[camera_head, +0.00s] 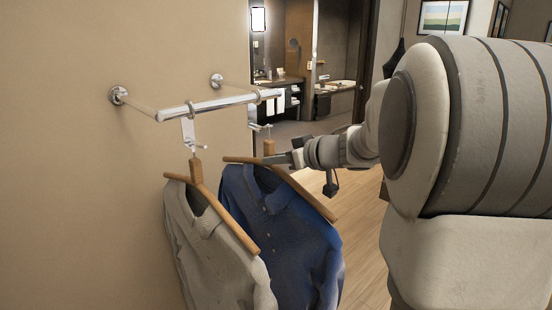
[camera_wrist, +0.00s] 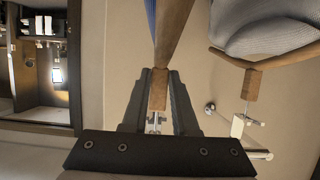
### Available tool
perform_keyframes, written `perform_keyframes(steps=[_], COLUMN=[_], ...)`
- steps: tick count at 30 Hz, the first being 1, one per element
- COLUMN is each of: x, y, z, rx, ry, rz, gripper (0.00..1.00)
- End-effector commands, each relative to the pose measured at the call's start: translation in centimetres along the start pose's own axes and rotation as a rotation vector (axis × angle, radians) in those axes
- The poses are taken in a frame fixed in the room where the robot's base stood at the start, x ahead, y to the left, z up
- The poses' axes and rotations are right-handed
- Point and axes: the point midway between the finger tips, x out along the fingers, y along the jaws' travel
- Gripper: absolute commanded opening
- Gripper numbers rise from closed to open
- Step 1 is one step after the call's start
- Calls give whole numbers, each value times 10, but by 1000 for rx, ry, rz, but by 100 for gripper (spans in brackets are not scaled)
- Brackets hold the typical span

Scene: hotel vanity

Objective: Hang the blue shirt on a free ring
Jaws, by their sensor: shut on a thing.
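The blue shirt (camera_head: 270,215) hangs from a wooden hanger (camera_head: 310,196). My gripper (camera_head: 270,158) is shut on this hanger's neck, just below its metal top. In the wrist view, my gripper (camera_wrist: 159,88) has the wooden neck block (camera_wrist: 160,82) between its two dark fingers. The metal top (camera_head: 260,128) is below the right part of the chrome rail (camera_head: 225,103), apart from it as far as I can tell. A ring (camera_head: 258,97) sits on the rail's right part with nothing seen hanging from it. Another ring (camera_head: 190,108) is on the left part, above a grey shirt's hanger.
The grey shirt (camera_head: 205,230) hangs close to the left of the blue shirt; it also shows in the wrist view (camera_wrist: 260,35). Two wall mounts (camera_head: 117,95) hold the rail off the beige wall. Open floor (camera_head: 365,215) lies to the right.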

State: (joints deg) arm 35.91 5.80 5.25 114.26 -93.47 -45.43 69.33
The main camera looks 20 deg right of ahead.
Motion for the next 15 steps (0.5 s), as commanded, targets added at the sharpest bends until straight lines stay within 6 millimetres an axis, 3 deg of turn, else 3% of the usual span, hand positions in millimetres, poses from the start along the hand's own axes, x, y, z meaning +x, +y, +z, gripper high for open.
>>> perform_keyframes(steps=[15], x=[6], y=[0], z=[-5], rx=[0], ry=[3], rz=[0], gripper=[0])
